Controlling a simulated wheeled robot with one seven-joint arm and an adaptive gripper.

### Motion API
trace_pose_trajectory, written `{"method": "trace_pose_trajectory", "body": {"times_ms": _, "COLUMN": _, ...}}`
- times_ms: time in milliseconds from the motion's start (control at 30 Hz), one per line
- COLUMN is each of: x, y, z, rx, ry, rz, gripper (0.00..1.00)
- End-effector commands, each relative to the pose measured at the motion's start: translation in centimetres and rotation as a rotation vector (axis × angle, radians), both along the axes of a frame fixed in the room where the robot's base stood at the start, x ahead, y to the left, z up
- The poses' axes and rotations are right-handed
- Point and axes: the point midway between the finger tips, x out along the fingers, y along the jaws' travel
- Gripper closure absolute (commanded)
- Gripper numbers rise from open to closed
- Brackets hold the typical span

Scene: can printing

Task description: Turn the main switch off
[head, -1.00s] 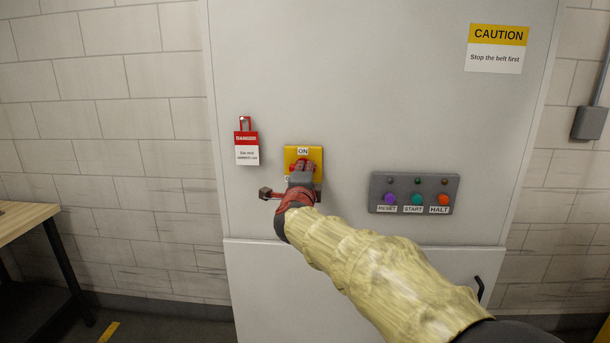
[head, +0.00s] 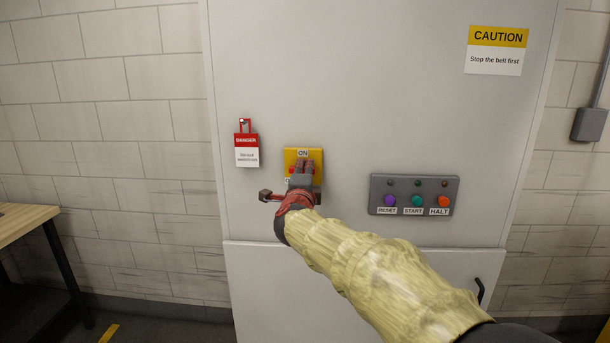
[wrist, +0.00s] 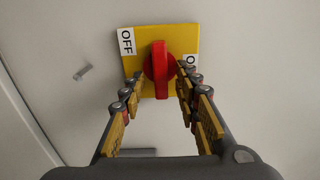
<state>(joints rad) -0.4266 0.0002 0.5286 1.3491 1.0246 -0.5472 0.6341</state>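The main switch is a red knob (wrist: 160,70) on a yellow plate (wrist: 147,36) on the cabinet door. The plate also shows in the head view (head: 291,157). In the wrist view the knob's long handle stands vertical, with the OFF label (wrist: 126,41) at its left and the partly hidden ON label (wrist: 190,61) at its right. My gripper (wrist: 156,89) is open in front of the switch, one finger on each side of the knob, with visible gaps. In the head view my gripper (head: 303,164) covers much of the knob and the plate's lower part.
A grey panel (head: 380,181) with RESET, START and HALT buttons sits right of the switch. A red lock with a danger tag (head: 246,150) hangs at left. A caution sign (head: 496,49) is above right. A table (head: 22,219) stands at far left. The door is otherwise mostly bare.

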Motion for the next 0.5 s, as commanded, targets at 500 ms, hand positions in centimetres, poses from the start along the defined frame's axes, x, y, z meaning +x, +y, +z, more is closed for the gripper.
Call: {"method": "trace_pose_trajectory", "body": {"times_ms": 500, "x": -7.1, "y": 0.4, "z": 0.1, "rx": 0.000, "ry": -0.001, "rz": 0.003, "gripper": 0.68}}
